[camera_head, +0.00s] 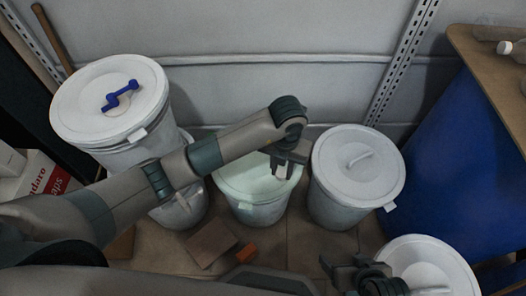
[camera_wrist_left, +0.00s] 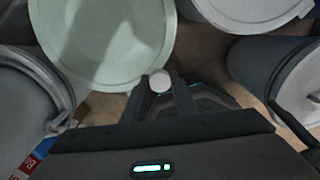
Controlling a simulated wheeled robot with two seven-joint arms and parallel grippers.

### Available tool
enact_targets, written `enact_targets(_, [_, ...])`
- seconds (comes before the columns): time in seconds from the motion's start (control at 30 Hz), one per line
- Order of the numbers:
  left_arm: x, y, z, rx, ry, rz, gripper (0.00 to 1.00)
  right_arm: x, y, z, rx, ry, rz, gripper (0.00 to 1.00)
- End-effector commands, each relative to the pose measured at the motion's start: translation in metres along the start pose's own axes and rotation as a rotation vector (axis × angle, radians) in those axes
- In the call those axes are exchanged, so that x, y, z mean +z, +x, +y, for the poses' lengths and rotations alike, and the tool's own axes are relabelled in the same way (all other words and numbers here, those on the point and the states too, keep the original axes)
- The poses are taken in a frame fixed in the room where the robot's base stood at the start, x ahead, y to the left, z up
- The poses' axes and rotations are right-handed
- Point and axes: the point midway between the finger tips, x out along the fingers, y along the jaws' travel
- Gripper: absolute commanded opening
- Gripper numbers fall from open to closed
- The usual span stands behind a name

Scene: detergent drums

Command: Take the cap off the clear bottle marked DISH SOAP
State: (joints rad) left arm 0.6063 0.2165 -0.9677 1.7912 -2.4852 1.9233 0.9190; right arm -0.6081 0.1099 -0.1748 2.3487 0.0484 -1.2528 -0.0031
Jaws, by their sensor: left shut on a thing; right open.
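My left gripper (camera_head: 283,170) is shut on a small white round thing (camera_wrist_left: 160,81) that looks like a cap. In the head view it is over the pale green drum lid. In the left wrist view the thing sits between the two fingertips. My right gripper (camera_head: 350,272) is open near the bottom edge, left of the front right white drum. A clear bottle (camera_head: 489,33) seems to lie on a brown board at the upper right, partly cut off by the frame. No DISH SOAP marking is readable.
A pale green-lidded drum (camera_head: 240,181) stands between a tall white drum (camera_head: 85,100) with a blue tool (camera_head: 121,95) and a white drum (camera_head: 345,180). A blue drum (camera_head: 445,150) is under the brown board (camera_head: 475,60).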

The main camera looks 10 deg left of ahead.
Motion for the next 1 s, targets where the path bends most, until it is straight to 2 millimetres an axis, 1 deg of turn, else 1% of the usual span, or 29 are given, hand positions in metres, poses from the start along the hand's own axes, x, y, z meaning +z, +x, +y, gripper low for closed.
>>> enact_targets(0.1, [-0.001,0.001,0.000,0.000,-0.004,0.001,0.00,0.000,0.001,-0.003,-0.006,0.001,0.007,0.75])
enact_targets(0.4, [0.000,0.001,0.001,0.000,-0.003,0.001,0.00,-0.001,0.002,-0.002,-0.005,0.001,0.008,0.75])
enact_targets(0.57, [0.002,0.006,0.009,0.001,-0.004,0.002,0.00,-0.001,0.002,-0.003,-0.006,0.001,0.010,0.75])
enact_targets(0.67, [0.006,0.014,0.020,0.002,-0.005,0.004,0.00,-0.001,0.002,-0.004,-0.008,0.001,0.015,0.75])
enact_targets(0.77, [0.012,0.024,0.036,0.002,-0.006,0.004,0.00,-0.002,0.003,-0.005,-0.011,0.001,0.022,0.75])
enact_targets(1.0, [0.028,0.051,0.079,0.002,-0.007,0.003,0.00,-0.006,0.005,-0.008,-0.019,0.002,0.046,0.75])
